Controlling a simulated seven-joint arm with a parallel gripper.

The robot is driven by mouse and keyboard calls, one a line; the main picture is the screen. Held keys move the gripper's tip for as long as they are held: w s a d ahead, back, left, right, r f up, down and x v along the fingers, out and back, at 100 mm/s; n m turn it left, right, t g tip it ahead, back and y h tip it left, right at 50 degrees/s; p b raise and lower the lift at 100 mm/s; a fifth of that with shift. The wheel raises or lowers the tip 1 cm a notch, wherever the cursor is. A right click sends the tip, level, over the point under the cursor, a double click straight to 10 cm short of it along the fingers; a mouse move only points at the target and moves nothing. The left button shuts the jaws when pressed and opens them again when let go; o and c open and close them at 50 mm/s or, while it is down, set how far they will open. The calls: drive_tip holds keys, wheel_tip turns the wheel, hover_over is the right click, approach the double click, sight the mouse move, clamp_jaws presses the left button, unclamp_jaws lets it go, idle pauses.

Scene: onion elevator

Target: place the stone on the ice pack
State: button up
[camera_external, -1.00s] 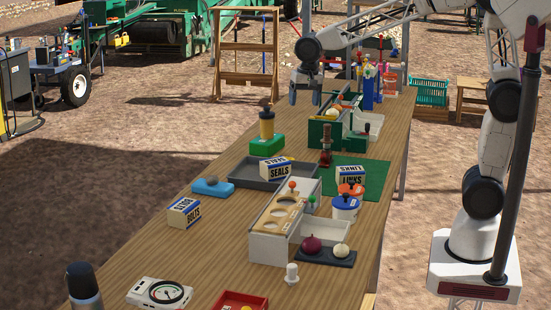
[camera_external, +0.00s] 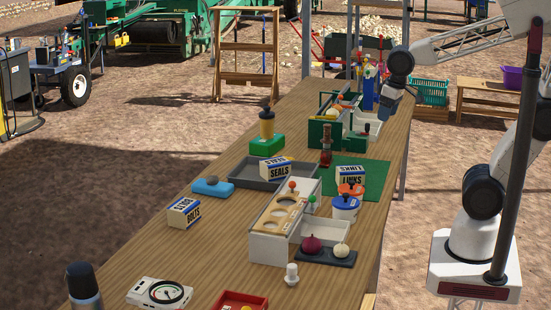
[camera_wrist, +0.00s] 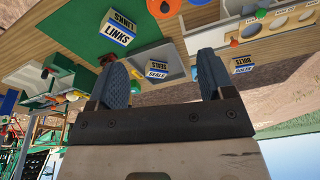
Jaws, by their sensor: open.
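The blue ice pack (camera_external: 218,190) lies flat on the table left of the grey tray. A small dark grey lump that looks like the stone (camera_external: 212,180) rests on top of it. My gripper (camera_external: 386,108) is over the far right edge of the table, well away from both. In the wrist view my gripper (camera_wrist: 160,78) is open, with nothing between its two fingers. A bit of blue, probably the ice pack (camera_wrist: 194,73), shows beside the right finger there, mostly hidden by it.
A grey tray (camera_external: 240,176) holds the SEALS box (camera_external: 275,170). The BOLTS box (camera_external: 184,213), a green block (camera_external: 267,146) with a yellow cylinder, a white holed rack (camera_external: 268,248) and a green caddy (camera_external: 322,133) stand around.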

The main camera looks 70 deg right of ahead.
drive_tip(key=s+f+n, duration=0.2)
drive_tip(key=s, duration=0.4)
drive_tip(key=shift+f, duration=0.25)
drive_tip(key=shift+s, duration=0.1)
idle(1.0)
